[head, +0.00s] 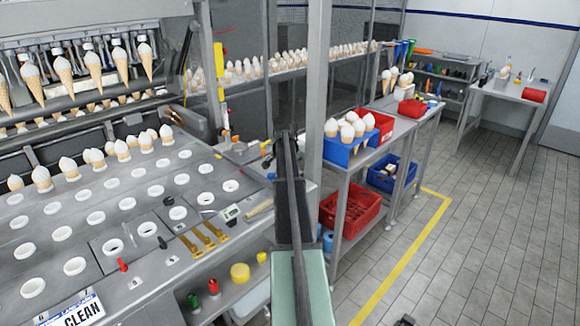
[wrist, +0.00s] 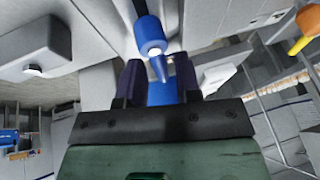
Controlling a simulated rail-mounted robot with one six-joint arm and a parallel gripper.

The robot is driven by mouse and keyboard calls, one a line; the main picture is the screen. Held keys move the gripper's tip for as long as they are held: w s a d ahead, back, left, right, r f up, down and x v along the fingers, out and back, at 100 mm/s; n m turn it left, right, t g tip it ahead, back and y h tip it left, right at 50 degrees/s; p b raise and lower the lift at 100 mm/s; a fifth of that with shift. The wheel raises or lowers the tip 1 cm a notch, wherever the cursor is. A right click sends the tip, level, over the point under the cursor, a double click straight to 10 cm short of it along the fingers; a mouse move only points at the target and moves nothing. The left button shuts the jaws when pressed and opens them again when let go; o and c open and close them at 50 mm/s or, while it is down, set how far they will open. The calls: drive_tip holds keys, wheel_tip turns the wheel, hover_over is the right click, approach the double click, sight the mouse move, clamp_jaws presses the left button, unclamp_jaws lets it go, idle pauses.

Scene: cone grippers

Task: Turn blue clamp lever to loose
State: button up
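In the wrist view, my gripper (wrist: 159,68) has two dark fingers standing apart on either side. A blue rounded part (wrist: 151,34) with a pale end shows just past the fingertips, and a blue tapered part below it and a blue block (wrist: 161,95) show between the fingers. These blue parts look like the blue clamp lever, but I cannot tell which piece is the lever or whether the fingers touch it. In the head view, my arm hides the gripper. A small blue piece (head: 270,176) shows at the bench edge left of my arm; I cannot tell what it is.
A machine bench (head: 100,222) with round white holders and cones fills the left. A steel post (head: 315,100) stands close by my arm. Shelves hold a blue bin (head: 342,152) of cones and a red crate (head: 350,212). The tiled floor (head: 480,230) at right is clear.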

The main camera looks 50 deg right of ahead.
clamp_jaws()
drive_tip(key=shift+s+m, duration=0.1)
drive_tip(key=shift+m, duration=0.3)
drive_tip(key=m+g, duration=0.1)
drive_tip(key=m, duration=0.2)
drive_tip(key=shift+s+a+g, duration=0.15)
drive_tip(key=shift+s+g, duration=0.15)
drive_tip(key=shift+g, duration=0.1)
drive_tip(key=m, duration=0.1)
drive_tip(key=m+g, duration=0.1)
drive_tip(key=m, duration=0.1)
drive_tip(key=shift+s+a, duration=0.3)
drive_tip(key=m, duration=0.1)
drive_tip(key=m+g, duration=0.1)
drive_tip(key=m, duration=0.1)
drive_tip(key=a+m+g, duration=0.1)
drive_tip(key=m, duration=0.1)
drive_tip(key=shift+s+y, duration=0.25)
drive_tip(key=shift+y, duration=0.15)
drive_tip(key=shift+s+a+m+g+y, duration=0.1)
drive_tip(key=shift+a+m+g+y, duration=0.15)
drive_tip(key=shift+m, duration=0.6)
drive_tip(key=shift+a+m+g+y, duration=0.15)
drive_tip(key=shift+m+g+y, duration=0.15)
drive_tip(key=shift+m, duration=0.55)
